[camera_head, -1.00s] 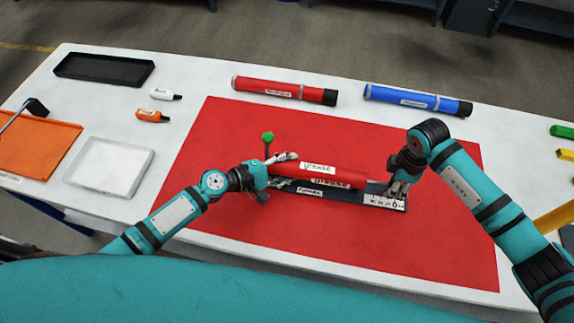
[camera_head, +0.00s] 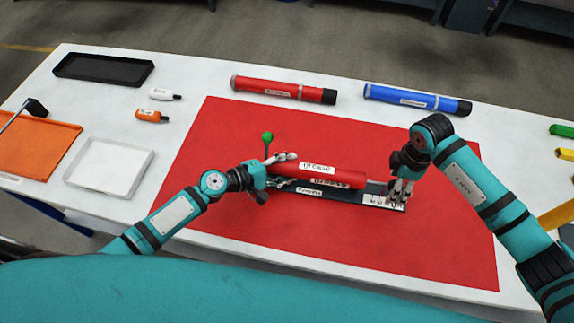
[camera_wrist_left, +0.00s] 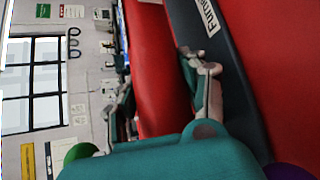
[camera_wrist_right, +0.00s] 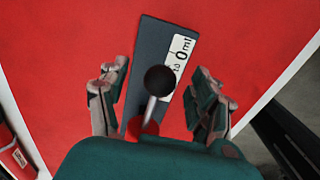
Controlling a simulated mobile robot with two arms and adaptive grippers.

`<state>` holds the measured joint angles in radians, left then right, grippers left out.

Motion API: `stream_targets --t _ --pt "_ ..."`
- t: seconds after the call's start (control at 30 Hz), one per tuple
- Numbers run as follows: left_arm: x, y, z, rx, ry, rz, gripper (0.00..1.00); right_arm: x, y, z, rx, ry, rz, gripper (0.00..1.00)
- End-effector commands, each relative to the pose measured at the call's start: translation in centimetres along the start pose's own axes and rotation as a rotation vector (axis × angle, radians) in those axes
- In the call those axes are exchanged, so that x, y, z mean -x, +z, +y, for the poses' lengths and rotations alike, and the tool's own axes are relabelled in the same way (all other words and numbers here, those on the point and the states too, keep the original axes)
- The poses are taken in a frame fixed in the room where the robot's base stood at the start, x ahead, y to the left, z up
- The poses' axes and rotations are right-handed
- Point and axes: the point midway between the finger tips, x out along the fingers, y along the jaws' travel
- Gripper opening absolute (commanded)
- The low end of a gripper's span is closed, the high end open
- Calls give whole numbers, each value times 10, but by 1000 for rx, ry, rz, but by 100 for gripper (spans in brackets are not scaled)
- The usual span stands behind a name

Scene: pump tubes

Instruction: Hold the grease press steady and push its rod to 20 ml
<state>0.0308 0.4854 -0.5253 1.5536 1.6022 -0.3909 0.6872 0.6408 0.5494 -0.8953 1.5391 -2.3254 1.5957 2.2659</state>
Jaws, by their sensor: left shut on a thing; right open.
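The red grease press (camera_head: 335,173) lies along a dark base (camera_head: 325,194) with a white scale (camera_head: 378,200) at its right end. My left gripper (camera_head: 282,170) is shut on the left part of the press body, which also shows in the left wrist view (camera_wrist_left: 160,75). My right gripper (camera_head: 402,188) is open at the rod end. In the right wrist view, the metal rod (camera_wrist_right: 151,112) with its dark round knob (camera_wrist_right: 159,80) stands between my open fingers (camera_wrist_right: 160,97), apart from both. The scale's "0 ml" end is readable there; its other marks are partly hidden.
The press lies on a red mat (camera_head: 230,220) on a white table. A red tube (camera_head: 285,89) and a blue tube (camera_head: 417,100) lie behind it. A green ball on a post (camera_head: 267,137) stands beside my left gripper. Trays and small bottles are at the left.

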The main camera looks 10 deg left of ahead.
Motion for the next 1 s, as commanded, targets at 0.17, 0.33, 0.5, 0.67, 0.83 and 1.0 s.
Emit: stream_targets --t 0.17,0.33,0.5,0.67,0.83,1.0 --pt "0 0 -2 8 -2 1 0 19 1 1 0 2 0 65" --pt "0 0 -1 8 -1 1 0 36 1 0 0 1 -1 65" --pt "0 0 -1 7 -1 1 0 52 0 0 0 1 0 65" --pt "0 -1 -1 7 -1 1 0 58 0 0 1 1 0 65" --pt "0 -1 -1 6 0 1 0 58 0 0 0 0 0 65" --pt "0 0 0 5 0 1 61 58 0 0 0 0 0 65"
